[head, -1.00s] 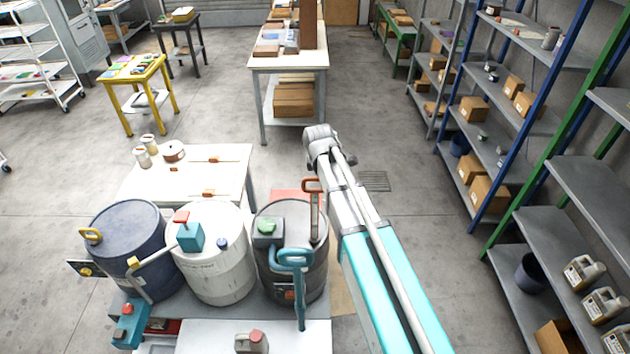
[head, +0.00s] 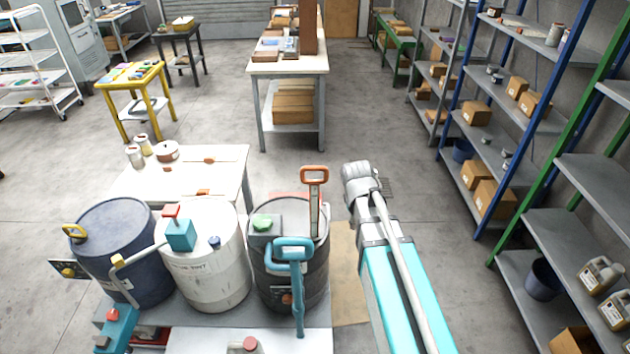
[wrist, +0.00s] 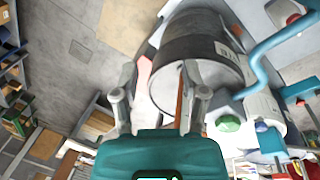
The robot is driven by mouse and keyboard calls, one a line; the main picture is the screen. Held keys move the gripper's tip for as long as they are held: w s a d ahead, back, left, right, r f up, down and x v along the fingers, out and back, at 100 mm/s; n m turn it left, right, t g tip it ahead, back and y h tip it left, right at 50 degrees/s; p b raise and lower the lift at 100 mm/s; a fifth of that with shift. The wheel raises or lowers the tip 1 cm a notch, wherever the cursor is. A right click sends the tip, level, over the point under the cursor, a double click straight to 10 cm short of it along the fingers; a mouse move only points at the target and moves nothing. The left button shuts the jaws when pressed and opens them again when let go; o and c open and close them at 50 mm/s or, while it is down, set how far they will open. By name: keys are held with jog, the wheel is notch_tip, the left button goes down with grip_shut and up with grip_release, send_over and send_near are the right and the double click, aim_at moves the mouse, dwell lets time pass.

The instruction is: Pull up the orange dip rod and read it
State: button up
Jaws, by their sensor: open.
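The orange dip rod (head: 314,176) stands upright at the black drum's right edge in the head view, with a loop handle on top and a pale strip below. The black drum (head: 318,262) is at the right end of the drum row. In the wrist view a thin orange length of the rod (wrist: 180,104) shows between the fingers, nearer the right one. My gripper (wrist: 165,88) is open. Whether the fingers touch the rod cannot be told.
A teal pump handle (head: 293,250) rises at the black drum's front, near the rod. A green cap (head: 263,222) sits on the drum top. A white drum (head: 210,265) and a blue drum (head: 125,240) stand left. Shelving (head: 530,225) lines the right; floor between is open.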

jog(key=s+d+f+m+g+y+b, duration=0.1)
jog(key=s+d+f+m+b, duration=0.2)
jog(key=s+f+m+b, duration=0.4)
jog(key=n+y, duration=1.4)
jog(key=y, duration=0.4)
send_near(314, 168)
jog(key=d, duration=0.4)
jog(key=shift+w+f+p, duration=0.3)
jog(key=shift+w+f, duration=0.1)
jog(key=shift+a, duration=0.2)
jog(key=shift+a, duration=6.75)
jog(key=shift+c, duration=0.2)
